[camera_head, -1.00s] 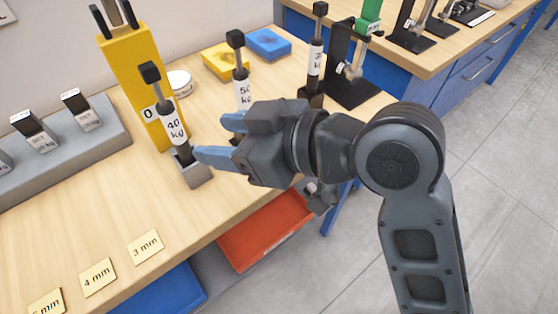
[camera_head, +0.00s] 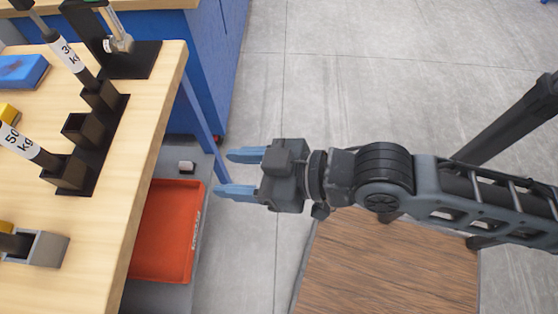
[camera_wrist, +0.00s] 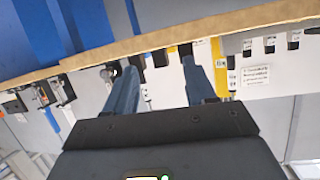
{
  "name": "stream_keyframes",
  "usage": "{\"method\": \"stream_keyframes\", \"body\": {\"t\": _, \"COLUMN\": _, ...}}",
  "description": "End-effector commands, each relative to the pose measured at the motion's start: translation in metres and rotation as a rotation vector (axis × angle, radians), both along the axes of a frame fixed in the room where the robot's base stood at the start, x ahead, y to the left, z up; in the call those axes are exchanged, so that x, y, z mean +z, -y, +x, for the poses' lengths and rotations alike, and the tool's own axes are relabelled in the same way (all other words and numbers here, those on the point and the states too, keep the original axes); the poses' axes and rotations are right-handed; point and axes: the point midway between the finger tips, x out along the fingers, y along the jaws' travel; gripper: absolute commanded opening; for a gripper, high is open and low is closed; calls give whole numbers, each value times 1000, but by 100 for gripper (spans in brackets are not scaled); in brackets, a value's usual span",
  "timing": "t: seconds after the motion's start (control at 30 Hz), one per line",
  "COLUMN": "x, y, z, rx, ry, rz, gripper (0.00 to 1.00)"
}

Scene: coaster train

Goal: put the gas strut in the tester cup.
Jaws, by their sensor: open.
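The gas strut labelled 40 kg is mostly out of the head view; what looks like its black lower end (camera_head: 14,243) shows at the left edge, inside the grey tester cup (camera_head: 45,250) on the table. My gripper (camera_head: 236,172) is open with nothing between its blue fingers. It is beyond the table's edge, well to the right of the cup and not touching it. The wrist view shows both fingers apart (camera_wrist: 160,70) with a table edge beyond them; the cup is too small to make out there.
A black rack (camera_head: 118,112) near the table's right edge holds struts labelled 50 kg (camera_head: 22,142) and 30 kg (camera_head: 68,52); its middle socket (camera_head: 82,130) is empty. A black stand (camera_head: 140,62) is behind. A red tray (camera_head: 165,230) lies below table level.

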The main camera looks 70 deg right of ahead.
Motion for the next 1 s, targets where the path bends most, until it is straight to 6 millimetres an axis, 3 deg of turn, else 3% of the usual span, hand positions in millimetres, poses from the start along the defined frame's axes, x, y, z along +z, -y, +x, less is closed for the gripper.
{"method": "stream_keyframes", "body": {"t": 0.03, "x": -2, "y": 7, "z": -21, "rx": -26, "ry": -3, "rz": -9, "gripper": 55}}
{"method": "stream_keyframes", "body": {"t": 0.2, "x": 8, "y": 21, "z": -76, "rx": -86, "ry": 32, "rz": -33, "gripper": 55}}
{"method": "stream_keyframes", "body": {"t": 0.4, "x": 24, "y": 25, "z": -118, "rx": -108, "ry": 68, "rz": -48, "gripper": 55}}
{"method": "stream_keyframes", "body": {"t": 0.57, "x": 31, "y": 25, "z": -129, "rx": -111, "ry": 82, "rz": -51, "gripper": 55}}
{"method": "stream_keyframes", "body": {"t": 1.0, "x": 32, "y": 25, "z": -129, "rx": -111, "ry": 84, "rz": -50, "gripper": 55}}
